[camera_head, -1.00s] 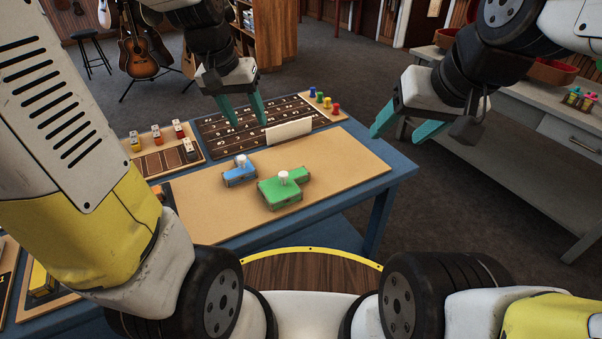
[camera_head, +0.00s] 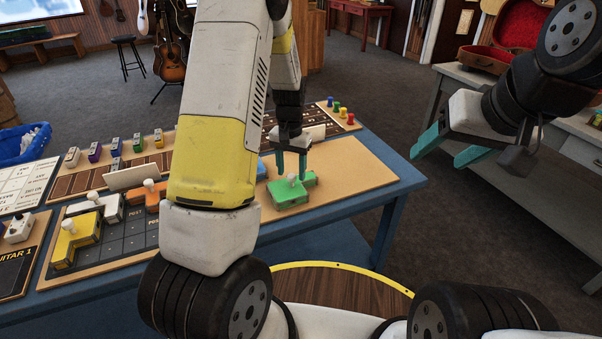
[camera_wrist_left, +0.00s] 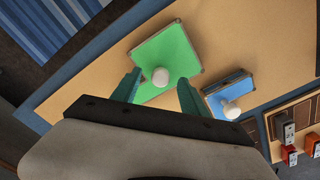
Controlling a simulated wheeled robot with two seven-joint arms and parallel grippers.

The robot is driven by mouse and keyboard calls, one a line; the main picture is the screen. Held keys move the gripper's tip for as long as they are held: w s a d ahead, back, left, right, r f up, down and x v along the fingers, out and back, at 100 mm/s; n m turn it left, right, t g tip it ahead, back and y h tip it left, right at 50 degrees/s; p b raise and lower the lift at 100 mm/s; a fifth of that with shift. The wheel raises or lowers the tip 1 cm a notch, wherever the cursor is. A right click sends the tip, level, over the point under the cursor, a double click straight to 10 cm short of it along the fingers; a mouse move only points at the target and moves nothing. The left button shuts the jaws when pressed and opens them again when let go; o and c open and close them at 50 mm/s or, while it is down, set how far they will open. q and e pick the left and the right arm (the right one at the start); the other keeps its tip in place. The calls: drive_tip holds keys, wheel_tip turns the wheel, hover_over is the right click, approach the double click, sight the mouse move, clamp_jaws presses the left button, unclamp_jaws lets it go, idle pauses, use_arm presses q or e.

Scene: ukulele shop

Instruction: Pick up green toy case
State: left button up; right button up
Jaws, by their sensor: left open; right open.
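The green toy case (camera_head: 289,194), with a white knob on top, lies on the tan board (camera_head: 352,166) on the blue table. In the left wrist view the green case (camera_wrist_left: 172,56) lies ahead of my open fingers, its knob between and just beyond the fingertips. My left gripper (camera_head: 291,168) is open and empty, pointing down above the case; it also shows in the left wrist view (camera_wrist_left: 158,90). A blue case (camera_wrist_left: 229,92) sits close beside the green one. In the head view my left arm hides most of it. My right gripper (camera_head: 438,155) is open, away from the table at right.
A dark grid board (camera_head: 124,238) with yellow, white and orange cases is at the left. Several coloured pegs (camera_head: 337,107) stand at the table's far right. A grey bench (camera_head: 497,116) holds an open red case (camera_head: 495,59).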

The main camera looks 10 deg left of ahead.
sight(291, 175)
use_arm(q)
wheel_tip(291, 175, down, 4)
drive_tip(key=shift+r, duration=0.25)
drive_tip(key=shift+c, duration=0.2)
clamp_jaws()
